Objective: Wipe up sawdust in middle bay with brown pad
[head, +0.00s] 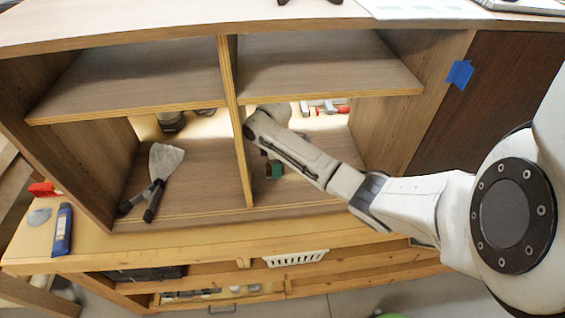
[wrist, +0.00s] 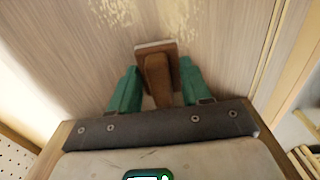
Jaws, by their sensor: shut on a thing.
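My gripper (wrist: 157,88) has teal fingers and is shut on the handle of the brown pad (wrist: 158,62) in the wrist view. The pad has a pale lower edge and lies close to or on the wood-grain board; contact cannot be told. Pale speckled sawdust (wrist: 180,16) lies on the board beyond the pad, with another patch (wrist: 112,11) to its left. In the head view my gripper (head: 275,170) is inside the lower bay right of the upright divider. My arm hides part of this bay, and the sawdust cannot be made out there.
The divider (head: 238,150) stands left of my gripper and a shelf (head: 330,82) is above. A scraper (head: 157,178) lies in the left bay. A blue bottle (head: 62,230) lies on the bench at left. Red-handled clamps (head: 325,107) show behind the bay.

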